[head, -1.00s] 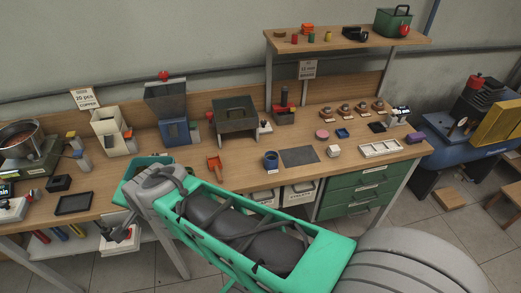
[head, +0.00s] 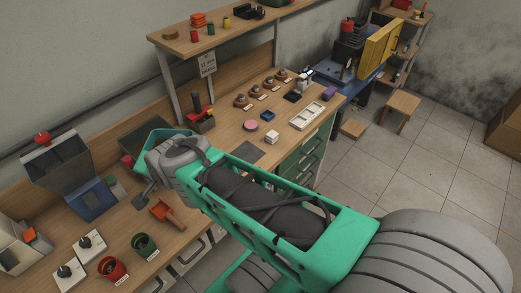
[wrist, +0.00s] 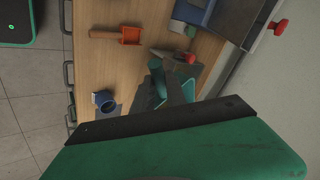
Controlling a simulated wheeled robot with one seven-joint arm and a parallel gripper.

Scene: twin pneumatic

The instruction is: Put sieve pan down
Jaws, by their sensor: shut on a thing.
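My gripper (wrist: 160,88) is shut on the sieve pan. The pan shows as a small, flat grey piece (head: 141,199) beyond my teal gripper (head: 150,177) in the head view. In the wrist view the pan (wrist: 164,54) sticks out past the dark fingers, above the wooden bench. Most of its shape is hidden by my gripper and wrist. It appears tilted, and I cannot tell its height above the bench. It lies, as seen, between the blue-based hopper and the orange scoop (head: 166,212), which also shows in the wrist view (wrist: 123,35).
The hopper (head: 60,160) stands left of my gripper. A red pot (head: 112,268) and a green pot (head: 144,245) stand at the front. A dark box (head: 146,136) is behind my gripper. A blue cup (wrist: 105,101) stands near the bench edge. A dark mat (head: 245,151) lies bare.

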